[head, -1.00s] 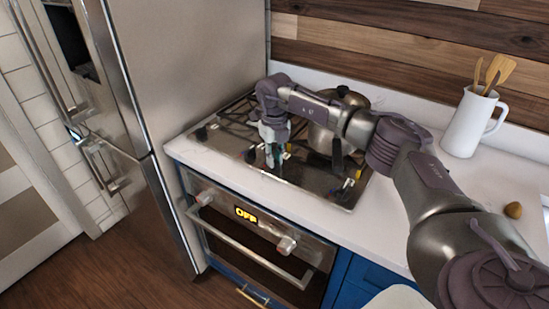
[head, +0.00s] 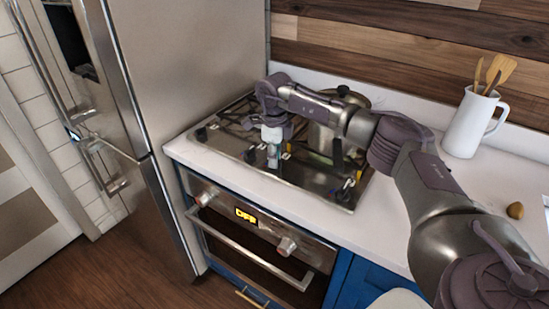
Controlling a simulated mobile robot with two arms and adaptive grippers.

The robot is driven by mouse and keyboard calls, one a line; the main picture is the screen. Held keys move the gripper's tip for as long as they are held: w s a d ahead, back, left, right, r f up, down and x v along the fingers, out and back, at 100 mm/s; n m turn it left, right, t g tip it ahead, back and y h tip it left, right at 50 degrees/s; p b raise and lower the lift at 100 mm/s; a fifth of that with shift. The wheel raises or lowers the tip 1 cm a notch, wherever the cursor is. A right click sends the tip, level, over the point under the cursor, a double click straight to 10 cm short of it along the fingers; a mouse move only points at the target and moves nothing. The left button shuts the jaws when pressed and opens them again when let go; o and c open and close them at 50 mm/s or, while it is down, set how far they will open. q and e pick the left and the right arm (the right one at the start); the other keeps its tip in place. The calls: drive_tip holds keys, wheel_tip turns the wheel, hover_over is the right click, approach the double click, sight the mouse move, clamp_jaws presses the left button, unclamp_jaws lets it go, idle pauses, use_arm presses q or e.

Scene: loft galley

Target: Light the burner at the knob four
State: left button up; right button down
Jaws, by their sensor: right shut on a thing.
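The steel gas cooktop (head: 225,144) is set into the white counter beside the fridge, with a row of dark knobs along its front edge. One knob (head: 201,134) is at the left end, another (head: 250,155) is just left of my right gripper, and one (head: 345,192) is near the right end. My right gripper (head: 273,163) points down at the front of the cooktop, shut on a knob between these, which its fingers mostly hide. I see no flame, though my arm covers part of the burners. My left gripper is not in view.
A lidded steel pot (head: 322,138) stands on the cooktop behind my right arm. A white pitcher with wooden utensils (head: 467,125) and a small brown object (head: 515,210) are on the counter at right. The oven (head: 255,240) below reads OFF.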

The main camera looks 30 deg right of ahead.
idle(0.5)
drive_tip(key=c, duration=1.1)
unclamp_jaws()
wheel_tip(320, 180, up, 12)
